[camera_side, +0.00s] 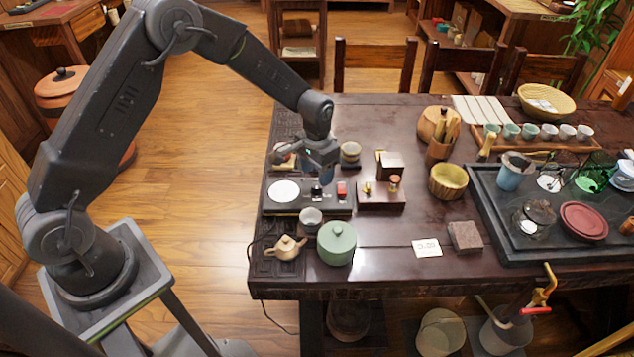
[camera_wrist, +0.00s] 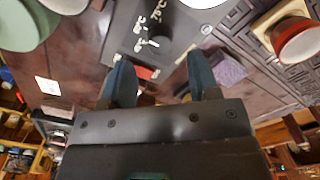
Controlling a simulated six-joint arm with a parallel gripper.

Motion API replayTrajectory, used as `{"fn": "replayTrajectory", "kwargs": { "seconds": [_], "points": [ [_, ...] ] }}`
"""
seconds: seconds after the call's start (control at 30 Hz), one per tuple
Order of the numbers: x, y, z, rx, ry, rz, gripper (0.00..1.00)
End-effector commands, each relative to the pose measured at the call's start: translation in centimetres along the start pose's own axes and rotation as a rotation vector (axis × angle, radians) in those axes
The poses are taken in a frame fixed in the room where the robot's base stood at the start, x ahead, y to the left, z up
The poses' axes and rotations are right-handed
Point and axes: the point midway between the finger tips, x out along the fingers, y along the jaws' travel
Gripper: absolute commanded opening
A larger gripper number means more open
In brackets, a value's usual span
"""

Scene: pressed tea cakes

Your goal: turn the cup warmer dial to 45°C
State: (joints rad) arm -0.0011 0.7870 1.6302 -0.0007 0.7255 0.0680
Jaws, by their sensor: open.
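The cup warmer (camera_side: 273,207) is a dark flat unit near the table's left end, with a white round plate (camera_side: 285,191) on its left. Its black dial (camera_side: 317,191) sits right of the plate, beside a red switch (camera_side: 342,190). In the wrist view the dial (camera_wrist: 157,42) shows with white temperature marks around it, too small to read surely. The red switch (camera_wrist: 141,72) is partly behind a finger. My gripper (camera_side: 322,176) is open and empty just above the dial area. In the wrist view the two fingers of my gripper (camera_wrist: 158,68) are apart, with the dial beyond and between them.
A small white cup (camera_side: 311,217), a green lidded jar (camera_side: 337,243) and a beige teapot (camera_side: 286,247) stand in front of the warmer. A wooden stand (camera_side: 381,196) is close on its right, and a cup (camera_side: 350,152) behind. The table's middle front is fairly clear.

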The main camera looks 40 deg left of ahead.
Motion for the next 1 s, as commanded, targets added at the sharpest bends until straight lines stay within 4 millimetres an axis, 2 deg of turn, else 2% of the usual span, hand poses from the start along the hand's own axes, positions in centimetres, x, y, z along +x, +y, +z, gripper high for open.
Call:
{"fn": "replayTrajectory", "kwargs": {
  "seconds": [0.1, 0.3, 0.67, 1.0],
  "points": [
    [2.1, 0.0, 0.1, 0.0, -0.002, 0.0, 0.56],
    [3.9, 0.0, 0.0, 0.0, 0.001, 0.0, 0.56],
    [4.2, 0.0, 0.0, 0.0, 0.002, 0.0, 0.55],
    [4.2, 0.0, 0.0, 0.0, 0.001, 0.0, 0.22]
  ]
}}
